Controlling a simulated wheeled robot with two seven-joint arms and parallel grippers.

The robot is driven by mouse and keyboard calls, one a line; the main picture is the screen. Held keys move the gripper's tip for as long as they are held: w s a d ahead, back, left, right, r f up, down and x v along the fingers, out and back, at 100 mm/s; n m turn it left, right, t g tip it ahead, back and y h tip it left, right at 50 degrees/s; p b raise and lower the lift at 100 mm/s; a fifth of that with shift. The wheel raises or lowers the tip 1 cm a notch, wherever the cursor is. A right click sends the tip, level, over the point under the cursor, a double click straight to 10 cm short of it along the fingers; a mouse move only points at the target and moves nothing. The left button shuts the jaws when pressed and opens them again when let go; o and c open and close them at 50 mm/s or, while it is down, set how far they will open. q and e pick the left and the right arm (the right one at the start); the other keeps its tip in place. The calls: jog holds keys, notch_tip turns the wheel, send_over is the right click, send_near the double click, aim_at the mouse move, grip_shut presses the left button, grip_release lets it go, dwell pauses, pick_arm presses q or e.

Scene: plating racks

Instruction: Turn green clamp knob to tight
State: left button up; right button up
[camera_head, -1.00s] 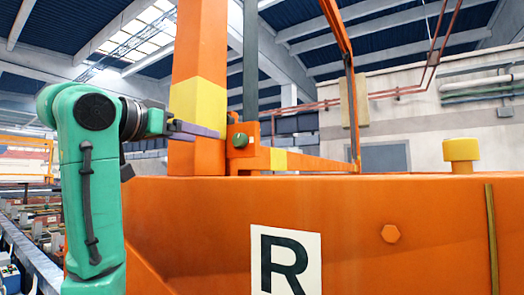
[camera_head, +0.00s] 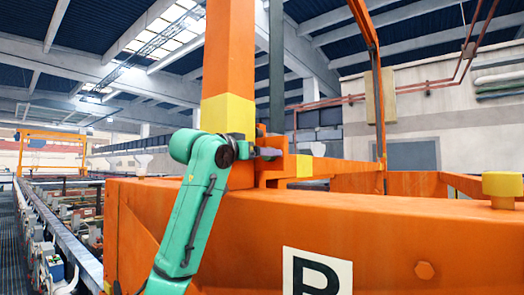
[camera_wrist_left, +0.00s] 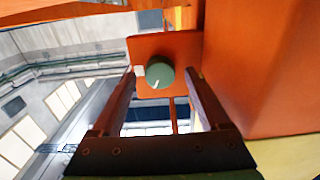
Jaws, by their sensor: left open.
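The green clamp knob (camera_wrist_left: 159,73) is round with a white pointer line and sits on a small orange plate (camera_wrist_left: 157,48). In the left wrist view its pointer slants toward the bottom, slightly left. My left gripper (camera_wrist_left: 160,78) is open, with one finger on each side of the knob; gaps show between the fingers and the knob, and I cannot tell any contact. In the head view the left gripper (camera_head: 268,152) reaches the clamp bracket (camera_head: 277,173) beside the orange post, and the knob is hidden there. My right gripper is not in view.
A large orange post (camera_head: 229,60) with a yellow band (camera_head: 228,115) rises beside the bracket. A broad orange body (camera_head: 230,225) fills the space below. In the wrist view a large orange surface (camera_wrist_left: 262,60) lies close on the right.

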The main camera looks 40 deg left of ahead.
pick_arm(q)
jog(key=shift+c, duration=0.3)
jog(key=shift+w+f, duration=0.1)
jog(key=shift+w, duration=0.05)
jog(key=c, duration=0.5)
jog(key=shift+w, duration=0.1)
grip_shut()
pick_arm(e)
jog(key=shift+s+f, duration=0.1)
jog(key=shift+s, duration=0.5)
pick_arm(q)
jog(key=shift+m, duration=0.4)
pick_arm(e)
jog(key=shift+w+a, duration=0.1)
pick_arm(q)
jog(key=m, duration=0.4)
jog(key=shift+a+m, duration=0.1)
jog(key=shift+m, duration=0.2)
jog(key=m, duration=0.6)
